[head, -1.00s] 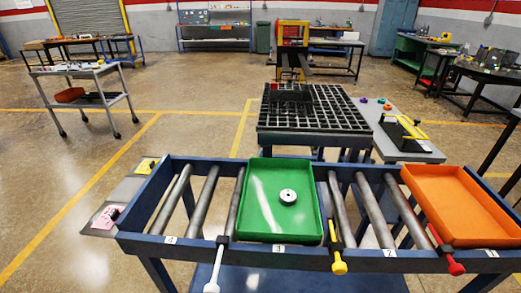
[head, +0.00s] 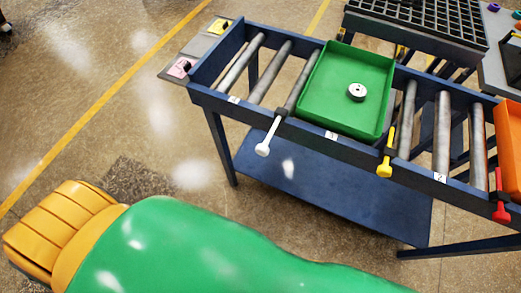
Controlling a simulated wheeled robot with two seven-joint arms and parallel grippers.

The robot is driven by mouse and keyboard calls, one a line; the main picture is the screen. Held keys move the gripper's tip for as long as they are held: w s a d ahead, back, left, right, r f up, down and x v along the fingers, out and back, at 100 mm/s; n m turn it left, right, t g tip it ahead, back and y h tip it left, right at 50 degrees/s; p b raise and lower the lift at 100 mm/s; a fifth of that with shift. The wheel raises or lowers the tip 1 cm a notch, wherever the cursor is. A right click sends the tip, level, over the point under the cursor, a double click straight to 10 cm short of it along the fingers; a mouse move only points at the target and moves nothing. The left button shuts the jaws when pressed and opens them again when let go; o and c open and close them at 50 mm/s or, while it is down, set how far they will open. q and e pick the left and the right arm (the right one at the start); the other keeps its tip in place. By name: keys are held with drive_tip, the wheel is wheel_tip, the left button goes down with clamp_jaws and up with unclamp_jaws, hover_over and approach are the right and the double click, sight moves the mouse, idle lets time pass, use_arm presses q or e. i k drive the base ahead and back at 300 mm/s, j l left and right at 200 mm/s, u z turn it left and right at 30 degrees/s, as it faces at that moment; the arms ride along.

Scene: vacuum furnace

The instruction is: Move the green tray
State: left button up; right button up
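The green tray (head: 335,78) lies flat on the rollers of a blue roller rack (head: 300,130), in the section with the label between the white-handled and yellow-handled levers. A small round metal piece (head: 357,92) with a dark centre sits inside the tray, right of its middle. No gripper fingers show in the head view. A large green shape with a ribbed yellow end fills the lower left and appears to be part of my own body. Nothing touches the tray from above.
An orange tray (head: 510,150) lies at the rack's right end, cut by the frame. White (head: 263,150), yellow (head: 384,170) and red (head: 501,212) lever handles stick out in front. Bare rollers (head: 270,72) lie left of the green tray. A black grid table (head: 415,25) stands behind.

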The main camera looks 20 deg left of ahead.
sight(324, 103)
drive_tip(key=l+u, duration=0.35)
drive_tip(key=l, duration=0.2)
drive_tip(key=k+l+u, duration=0.1)
drive_tip(key=l+u, duration=0.25)
drive_tip(key=l, duration=0.2)
drive_tip(key=k+l+u, duration=0.1)
drive_tip(key=l+u, duration=0.2)
drive_tip(key=l, duration=0.2)
